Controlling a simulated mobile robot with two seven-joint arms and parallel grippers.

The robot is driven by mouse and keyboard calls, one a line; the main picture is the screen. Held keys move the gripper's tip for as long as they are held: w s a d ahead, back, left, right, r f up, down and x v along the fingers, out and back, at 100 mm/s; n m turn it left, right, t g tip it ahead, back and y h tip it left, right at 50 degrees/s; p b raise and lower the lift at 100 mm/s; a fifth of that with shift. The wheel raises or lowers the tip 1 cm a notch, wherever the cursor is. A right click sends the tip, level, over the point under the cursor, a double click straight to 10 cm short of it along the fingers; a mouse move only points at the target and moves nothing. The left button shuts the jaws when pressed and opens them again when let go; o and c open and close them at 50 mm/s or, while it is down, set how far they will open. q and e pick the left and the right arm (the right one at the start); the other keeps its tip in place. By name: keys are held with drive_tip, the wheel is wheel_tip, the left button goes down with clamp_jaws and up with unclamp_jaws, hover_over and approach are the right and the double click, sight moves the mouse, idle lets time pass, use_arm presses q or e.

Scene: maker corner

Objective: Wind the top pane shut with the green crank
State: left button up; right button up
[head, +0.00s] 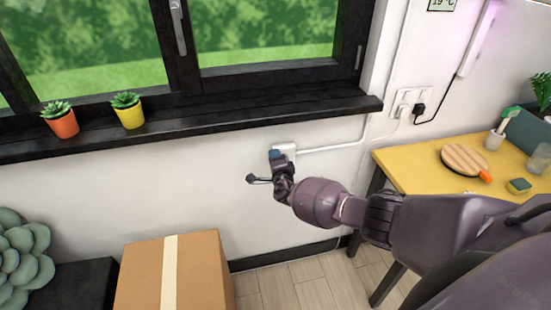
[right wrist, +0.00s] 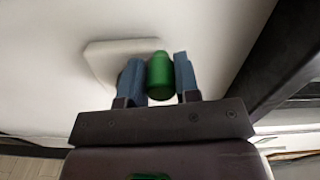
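The green crank's knob (right wrist: 160,76) shows as a short green cylinder in the right wrist view, in front of a white wall box (right wrist: 110,60). My left gripper is not in view.
The dark sill (head: 250,112) juts out above my right gripper, with an orange pot (head: 62,124) and a yellow pot (head: 131,117) on it. A cardboard box (head: 200,275) stands below left. A yellow table (head: 410,170) is at the right.

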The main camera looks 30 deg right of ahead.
drive_tip(key=o, duration=0.4)
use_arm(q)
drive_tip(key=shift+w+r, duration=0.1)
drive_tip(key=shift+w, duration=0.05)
use_arm(e)
drive_tip(key=shift+s+a+p, duration=0.1)
drive_tip(key=shift+s+p, duration=0.2)
drive_tip(key=shift+s, duration=0.2)
use_arm(q)
drive_tip(key=p, duration=0.1)
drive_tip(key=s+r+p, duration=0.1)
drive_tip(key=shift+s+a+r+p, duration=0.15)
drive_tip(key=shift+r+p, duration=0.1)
drive_tip(key=shift+p, duration=0.15)
use_arm(e)
drive_tip(key=v, duration=1)
drive_tip(key=shift+f, duration=0.1)
